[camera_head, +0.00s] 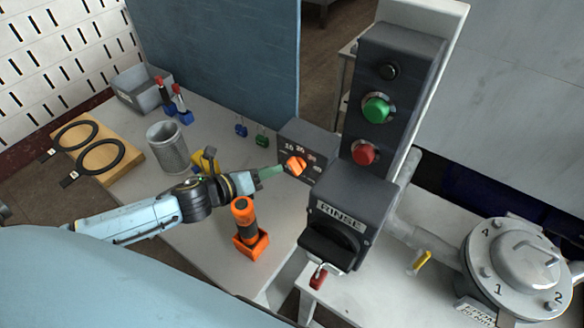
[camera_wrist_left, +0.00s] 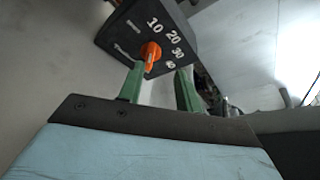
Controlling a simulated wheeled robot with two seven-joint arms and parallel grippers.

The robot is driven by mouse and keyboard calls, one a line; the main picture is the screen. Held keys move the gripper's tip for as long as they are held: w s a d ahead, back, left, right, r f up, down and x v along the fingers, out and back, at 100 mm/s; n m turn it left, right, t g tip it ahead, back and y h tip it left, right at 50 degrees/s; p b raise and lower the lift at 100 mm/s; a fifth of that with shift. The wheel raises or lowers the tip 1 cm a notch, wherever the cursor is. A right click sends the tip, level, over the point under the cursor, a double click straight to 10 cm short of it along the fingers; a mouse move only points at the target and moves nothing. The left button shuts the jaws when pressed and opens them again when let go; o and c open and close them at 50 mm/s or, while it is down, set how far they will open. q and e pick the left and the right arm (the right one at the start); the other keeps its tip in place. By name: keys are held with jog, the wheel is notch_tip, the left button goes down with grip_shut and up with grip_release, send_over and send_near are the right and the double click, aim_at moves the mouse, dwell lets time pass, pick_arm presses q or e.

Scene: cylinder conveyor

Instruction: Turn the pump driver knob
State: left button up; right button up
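The pump driver is a dark grey box (camera_head: 310,139) on the grey table, with an orange knob (camera_head: 295,166) on its front and a printed number scale. In the left wrist view the orange knob (camera_wrist_left: 151,52) shows on the box (camera_wrist_left: 140,25), amid the marks 10, 20 and 30. My left gripper (camera_head: 276,173) reaches in from the left, close to the knob. In the left wrist view its green fingers (camera_wrist_left: 160,84) are apart with a gap between them, and the knob is just beyond the fingertips, near the left one. I cannot tell whether they touch. My right gripper is not in view.
A dark control panel (camera_head: 399,52) with green and red buttons and a RINSE switch box (camera_head: 359,193) stands right of the knob. An orange-and-black tool (camera_head: 247,229) stands in front. A grey cylinder (camera_head: 168,147) and a grey bin (camera_head: 138,89) are at left.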

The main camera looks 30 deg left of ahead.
aim_at(290, 168)
pick_arm(q)
jog(key=x, duration=0.2)
jog(key=f+x, duration=0.1)
jog(key=x, duration=0.2)
jog(key=f+x, duration=0.1)
jog(key=x, duration=0.2)
jog(key=shift+a+f, duration=0.1)
jog(key=shift+c, duration=0.2)
grip_shut()
